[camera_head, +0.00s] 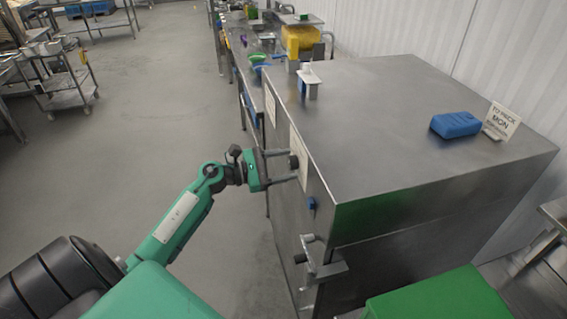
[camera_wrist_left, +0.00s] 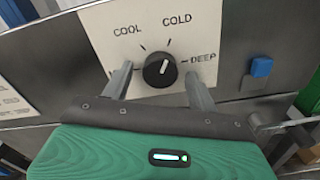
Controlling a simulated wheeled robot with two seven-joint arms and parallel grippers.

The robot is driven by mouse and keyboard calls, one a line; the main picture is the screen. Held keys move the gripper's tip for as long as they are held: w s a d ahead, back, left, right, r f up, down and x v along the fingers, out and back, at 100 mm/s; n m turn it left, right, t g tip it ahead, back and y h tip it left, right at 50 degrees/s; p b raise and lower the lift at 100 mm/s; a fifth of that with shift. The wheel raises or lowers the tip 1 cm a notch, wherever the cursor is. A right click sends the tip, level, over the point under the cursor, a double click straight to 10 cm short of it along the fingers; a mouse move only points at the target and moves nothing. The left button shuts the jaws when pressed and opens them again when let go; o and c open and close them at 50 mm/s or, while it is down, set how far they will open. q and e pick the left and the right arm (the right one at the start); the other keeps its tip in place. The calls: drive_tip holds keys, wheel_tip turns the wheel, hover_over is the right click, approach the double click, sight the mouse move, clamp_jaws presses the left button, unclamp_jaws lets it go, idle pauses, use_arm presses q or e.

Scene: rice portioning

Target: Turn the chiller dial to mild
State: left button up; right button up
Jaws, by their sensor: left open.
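The chiller dial (camera_wrist_left: 160,71) is a round black knob with a white mark on a cream plate (camera_wrist_left: 110,22). The mark points up and slightly right, toward COLD. COOL, COLD and DEEP are readable; the leftmost label is mostly hidden behind a finger. The dial also shows in the head view (camera_head: 293,161) on the side of the steel chiller (camera_head: 400,110). My left gripper (camera_head: 294,166) is open, its fingers either side of the dial with gaps visible in the wrist view (camera_wrist_left: 158,80). My right gripper is not in view.
A blue button (camera_wrist_left: 261,67) sits right of the plate. A handle (camera_head: 318,262) sticks out lower on the chiller front. A blue block (camera_head: 455,124) and a sign (camera_head: 501,121) stand on top. The floor (camera_head: 150,100) left of the chiller is clear.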

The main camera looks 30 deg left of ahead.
use_arm(q)
drive_tip(key=shift+c, duration=0.2)
drive_tip(key=c, duration=0.9)
drive_tip(key=shift+c, duration=0.2)
